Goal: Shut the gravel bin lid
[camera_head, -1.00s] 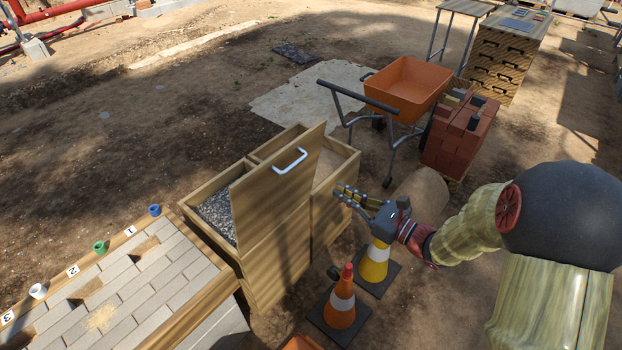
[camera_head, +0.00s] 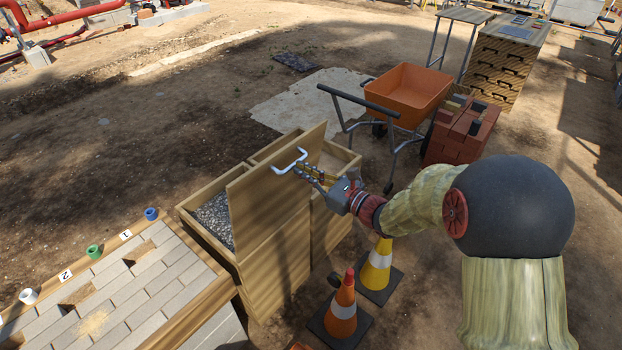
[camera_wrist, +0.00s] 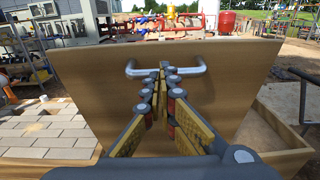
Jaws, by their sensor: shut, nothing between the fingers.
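The gravel bin (camera_head: 188,220) is a wooden box with grey gravel (camera_head: 216,217) inside. Its wooden lid (camera_head: 262,200) stands raised, close to upright, with a pale U-shaped handle (camera_head: 290,160) near its top edge. My gripper (camera_head: 302,172) is at the right side of the lid, beside the handle. In the wrist view the closed fingertips (camera_wrist: 167,70) overlap the middle of the handle (camera_wrist: 138,72) in front of the lid face (camera_wrist: 90,100). The fingers are together with nothing between them. I cannot tell whether they touch the handle or lid.
A second open compartment (camera_head: 343,153) adjoins on the right. Two traffic cones (camera_head: 342,305) (camera_head: 377,262) stand below my arm. An orange wheelbarrow (camera_head: 408,95) and a brick stack (camera_head: 460,130) stand behind. A paver table (camera_head: 120,290) is at the left.

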